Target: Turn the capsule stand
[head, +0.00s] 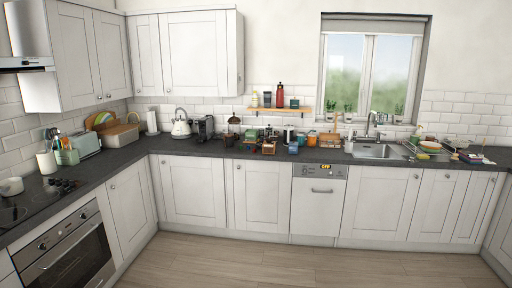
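I see no thing that I can clearly make out as the capsule stand. Several small items stand close together on the worktop (170,148) right of the black coffee machine (205,128), and they are too small to tell apart with certainty. Among them is a dark item with a brown domed top (234,121). Neither of my grippers shows in the head view, so whether they are open or shut is hidden.
A white kettle (181,126) stands left of the coffee machine. A shelf (280,109) with bottles hangs above the cluster. The sink (376,151) and a rack with dishes are at right. The hob (30,203) is at left. The floor (300,268) is clear.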

